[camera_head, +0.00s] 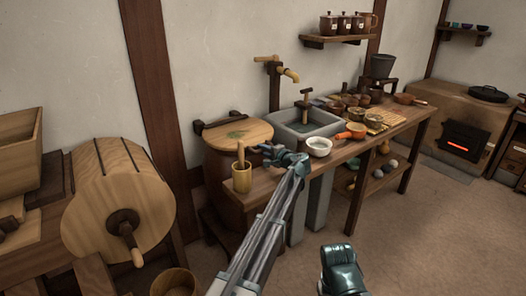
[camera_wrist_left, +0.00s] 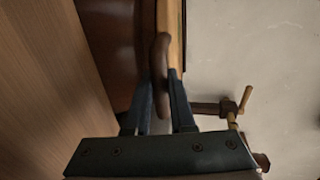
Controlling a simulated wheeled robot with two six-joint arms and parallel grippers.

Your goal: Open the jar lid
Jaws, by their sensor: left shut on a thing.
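The jar (camera_head: 222,172) is a big brown round vessel standing left of the sink. My left gripper (camera_head: 266,150) is at the lid's right front edge. In the left wrist view its two fingers (camera_wrist_left: 162,95) are shut on a dark brown curved handle (camera_wrist_left: 161,48), beside a pale wooden edge that looks like the lid's rim. The inside of the jar is hidden. A dark part of my right arm shows at the bottom of the head view, without fingers.
A wooden cup with a pestle (camera_head: 242,177) stands on the bench end just in front of the jar. A white bowl (camera_head: 318,146) and the stone sink (camera_head: 306,123) are to the right. A large wooden drum (camera_head: 120,200) stands left.

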